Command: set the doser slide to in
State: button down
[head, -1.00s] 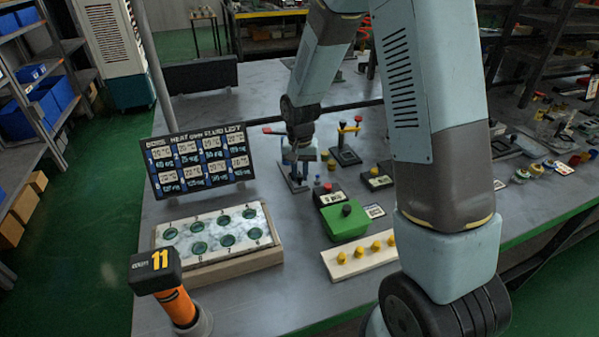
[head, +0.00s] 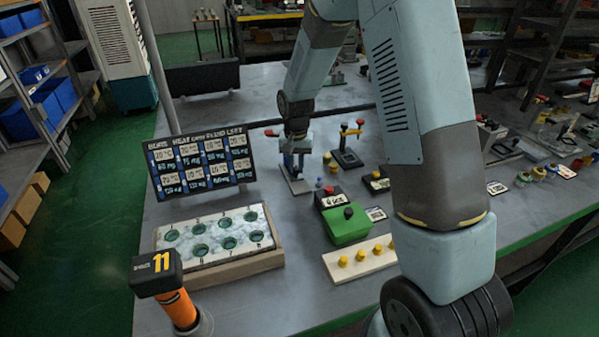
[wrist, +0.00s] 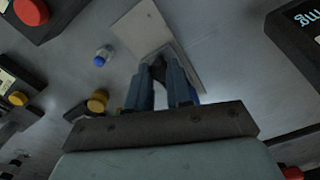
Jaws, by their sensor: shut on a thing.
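A small device with a pale flat plate (head: 300,186) stands on the table behind the green block; I take it to be the doser slide. The plate also shows in the wrist view (wrist: 138,32). My gripper (head: 293,172) is down over this plate. In the wrist view, my gripper's blue fingers (wrist: 163,72) are closed around a small dark part (wrist: 157,66) above the plate. The fingers hide most of this part, and I cannot read the slide's position.
A red-buttoned box (head: 330,194) and a green block with a black knob (head: 346,226) stand in front. A yellow-handled valve (head: 347,152) is to the right. A small blue-capped piece (wrist: 100,58) lies close to the plate. A display board (head: 200,160) stands to the left.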

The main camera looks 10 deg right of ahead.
jog(key=shift+w, duration=0.3)
jog(key=shift+r, duration=0.1)
jog(key=c, duration=1)
grip_release()
notch_tip(320, 180, up, 14)
jog(key=shift+f, duration=0.25)
